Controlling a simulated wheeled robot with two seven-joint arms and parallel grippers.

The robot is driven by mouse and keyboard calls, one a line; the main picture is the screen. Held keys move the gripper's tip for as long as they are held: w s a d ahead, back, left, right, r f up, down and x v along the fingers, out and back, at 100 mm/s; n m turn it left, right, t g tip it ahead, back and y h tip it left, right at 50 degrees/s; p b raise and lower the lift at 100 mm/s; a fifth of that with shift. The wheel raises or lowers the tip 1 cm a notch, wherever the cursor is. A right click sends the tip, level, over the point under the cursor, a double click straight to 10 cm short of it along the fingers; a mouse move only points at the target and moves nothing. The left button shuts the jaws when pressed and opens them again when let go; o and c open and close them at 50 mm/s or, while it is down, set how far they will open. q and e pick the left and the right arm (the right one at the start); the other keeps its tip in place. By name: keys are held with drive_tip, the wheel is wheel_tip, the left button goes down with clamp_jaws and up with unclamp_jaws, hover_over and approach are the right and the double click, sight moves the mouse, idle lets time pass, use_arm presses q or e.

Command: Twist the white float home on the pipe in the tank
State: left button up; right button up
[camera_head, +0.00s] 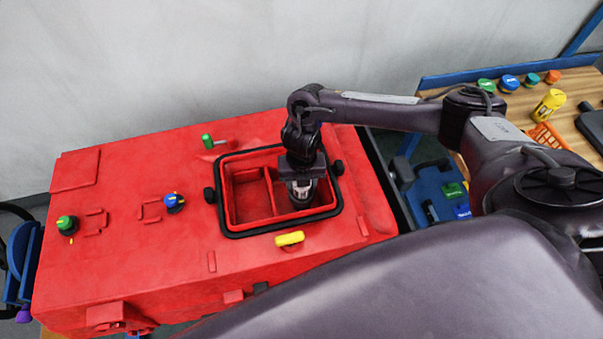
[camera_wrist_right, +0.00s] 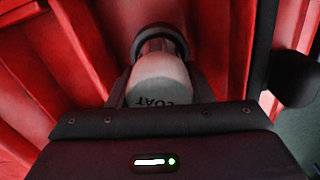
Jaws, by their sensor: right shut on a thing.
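The white float (camera_wrist_right: 158,80) is between the fingers of my right gripper (camera_wrist_right: 160,98) in the right wrist view, with part of its dark lettering showing. A dark ring or collar sits at its far end; I cannot tell how far the float is on the pipe, which is hidden. In the head view my right gripper (camera_head: 302,187) points down into the right compartment of the red tank (camera_head: 243,193), shut on the float. The tank opening has a black rim (camera_head: 276,229). My left gripper is not in view.
Around the opening on the red machine (camera_head: 130,255) are a yellow handle (camera_head: 289,238), a green-tipped lever (camera_head: 207,141), a blue knob (camera_head: 174,203) and a green knob (camera_head: 67,224). Black knobs flank the rim. A wooden bench (camera_head: 570,92) with caps and a yellow bottle (camera_head: 549,105) stands right.

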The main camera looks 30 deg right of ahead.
drive_tip(key=shift+w+r, duration=0.15)
drive_tip(key=shift+r, duration=0.1)
drive_tip(key=o, duration=0.8)
drive_tip(key=shift+o, duration=1.4)
drive_tip(key=shift+s, duration=0.2)
drive_tip(key=o, duration=0.5)
drive_tip(key=shift+f, duration=0.1)
drive_tip(key=shift+d, duration=0.1)
drive_tip(key=shift+d+r+p, duration=0.15)
drive_tip(key=shift+r+p, duration=1.9)
drive_tip(key=shift+r, duration=0.25)
